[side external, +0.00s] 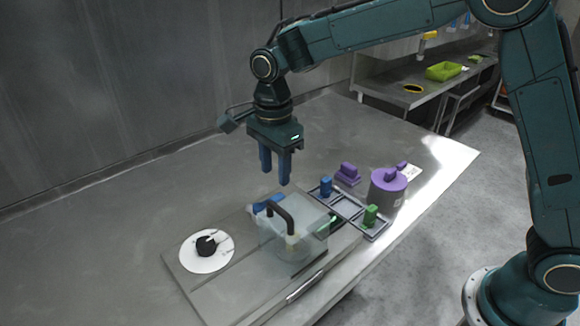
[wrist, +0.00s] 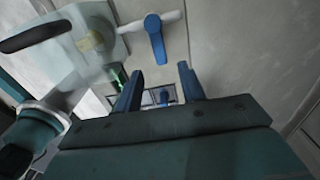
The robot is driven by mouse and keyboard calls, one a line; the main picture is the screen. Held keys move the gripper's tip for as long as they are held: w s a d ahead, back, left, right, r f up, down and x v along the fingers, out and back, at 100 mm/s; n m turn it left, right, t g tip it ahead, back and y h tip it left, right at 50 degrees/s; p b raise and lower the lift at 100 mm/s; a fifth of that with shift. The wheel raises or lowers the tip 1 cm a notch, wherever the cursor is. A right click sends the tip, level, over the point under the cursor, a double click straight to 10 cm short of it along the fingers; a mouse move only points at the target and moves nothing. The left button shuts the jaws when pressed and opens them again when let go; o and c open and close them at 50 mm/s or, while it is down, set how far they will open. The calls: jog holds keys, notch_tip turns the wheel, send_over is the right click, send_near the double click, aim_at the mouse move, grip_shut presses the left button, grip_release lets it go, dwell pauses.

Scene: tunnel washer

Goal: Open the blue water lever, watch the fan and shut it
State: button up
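The blue water lever (side external: 268,204) sits low behind the clear box, partly hidden by it in the side view. In the wrist view the blue lever (wrist: 156,40) lies across a white pipe, ahead of the fingertips and roughly in line with the gap between them. My gripper (side external: 275,178) points down above the lever, apart from it. Its two blue fingers (wrist: 160,76) are spread with nothing between them. The fan (side external: 206,246) is a dark shape on a white disc at the left of the base plate. Whether it turns cannot be told.
A clear box (side external: 300,250) with a black curved handle (side external: 284,213) stands beside the lever. A grey tray (side external: 348,208) holds a blue block (side external: 326,186) and a green block (side external: 371,212). A purple block (side external: 348,173) and a purple-lidded pot (side external: 386,194) stand behind. The table's left is clear.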

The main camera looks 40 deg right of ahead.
aim_at(276, 197)
jog(key=shift+f, duration=2.95)
grip_shut()
